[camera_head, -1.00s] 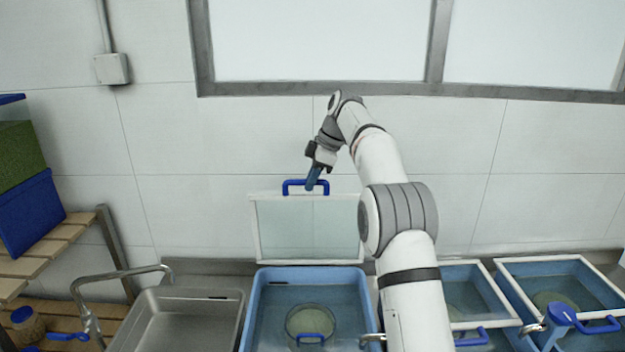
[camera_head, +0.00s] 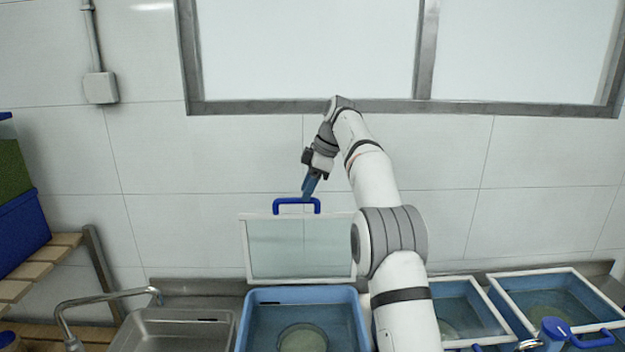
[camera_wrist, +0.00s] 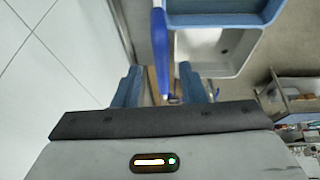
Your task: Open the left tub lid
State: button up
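The left tub's lid (camera_head: 300,248), a clear panel in a white frame, stands upright at the back edge of the blue left tub (camera_head: 246,325). Its blue handle (camera_head: 296,201) is on the top edge. My gripper (camera_head: 308,193) is at the right part of the handle, tips pointing down. In the wrist view my gripper (camera_wrist: 160,88) has its two blue fingers spread wide. The blue handle (camera_wrist: 161,52) shows in line with the gap between them, touching neither finger. The tub is uncovered, with a round sieve-like disc (camera_head: 302,338) inside.
A steel sink (camera_head: 180,330) with a tap (camera_head: 105,298) is left of the tub. Two more blue tubs with white-framed lids (camera_head: 555,285) are at right, partly behind my arm. A slatted wooden rack (camera_head: 30,270) stands far left. The tiled wall is close behind the lid.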

jog(key=shift+v, duration=1.55)
jog(key=shift+s+d+r, duration=0.1)
jog(key=shift+d+r, duration=0.05)
jog(key=shift+r, duration=0.25)
jog(key=shift+s+d+r+m, duration=0.1)
jog(key=shift+s+r+m, duration=0.1)
jog(key=shift+m, duration=0.1)
jog(key=s+d+f+m+t+h+b, duration=0.1)
jog(key=s+d+m+b, duration=0.1)
jog(key=s+m, duration=0.45)
jog(key=s+d+f+m+t+h+b, duration=0.1)
jog(key=s+d+m+b, duration=0.2)
jog(key=s, duration=0.7)
jog(key=s+d+f+m+h+b, duration=0.1)
jog(key=s+f+m, duration=0.3)
jog(key=s+f, duration=0.6)
jog(key=s+d+f+m+h+b, duration=0.1)
jog(key=s+d+f+m+b, duration=0.1)
jog(key=s+f, duration=0.9)
jog(key=s+d+m, duration=0.1)
jog(key=s+m, duration=0.1)
jog(key=s, duration=0.4)
jog(key=shift+d+f+t+h, duration=0.2)
jog(key=shift+t+h, duration=0.1)
jog(key=shift+t, duration=0.1)
